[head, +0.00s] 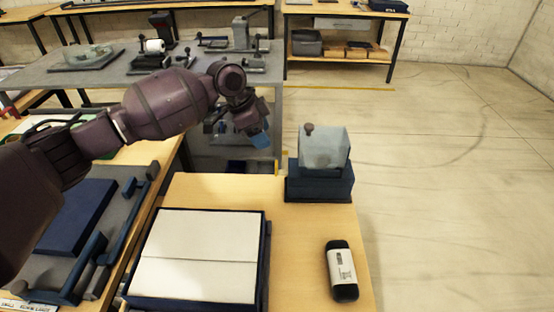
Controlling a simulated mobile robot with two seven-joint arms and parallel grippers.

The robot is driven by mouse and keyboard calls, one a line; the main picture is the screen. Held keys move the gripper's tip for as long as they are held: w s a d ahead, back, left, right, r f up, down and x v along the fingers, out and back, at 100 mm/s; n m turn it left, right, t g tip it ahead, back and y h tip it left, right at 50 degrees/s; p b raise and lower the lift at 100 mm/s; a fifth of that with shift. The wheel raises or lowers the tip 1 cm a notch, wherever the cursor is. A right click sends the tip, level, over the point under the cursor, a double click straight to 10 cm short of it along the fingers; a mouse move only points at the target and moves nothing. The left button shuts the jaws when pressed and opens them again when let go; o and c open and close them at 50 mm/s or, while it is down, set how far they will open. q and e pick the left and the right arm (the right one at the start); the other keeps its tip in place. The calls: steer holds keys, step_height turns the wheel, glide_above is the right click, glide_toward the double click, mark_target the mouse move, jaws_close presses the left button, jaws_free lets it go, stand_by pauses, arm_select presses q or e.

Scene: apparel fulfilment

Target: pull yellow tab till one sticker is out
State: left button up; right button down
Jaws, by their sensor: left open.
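A sticker dispenser with a dark blue base (320,187) and a translucent cover (325,150) stands at the far right corner of the wooden table. A small yellow piece (277,168) shows just left of the dispenser; it may be the yellow tab, but it is too small to be sure. No sticker can be made out. My left gripper (260,140) is open, with blue fingertips pointing down, left of the dispenser and apart from it. Nothing shows between its fingers. My right gripper is out of view.
A dark tray with white box panels (200,254) fills the table's left part. A black and white handheld device (341,270) lies at the right edge. Bare wood (300,240) lies between them. A grey bench (110,75) with equipment stands behind.

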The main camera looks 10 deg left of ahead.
mark_target(276, 163)
arm_select(q)
steer(key=shift+m+g, duration=0.5)
steer(key=shift+s+b+x, duration=0.2)
steer(key=shift+b+x, duration=0.1)
steer(key=shift+x, duration=1.5)
steer(key=shift+s+b+x, duration=0.25)
steer(key=shift+x, duration=1.6)
steer(key=shift+s+b+x, duration=0.2)
steer(key=shift+b+x, duration=0.1)
steer(key=shift+x, duration=1.5)
steer(key=shift+a, duration=0.1)
steer(key=c, duration=1.1)
steer(key=shift+a, duration=0.15)
jaws_close()
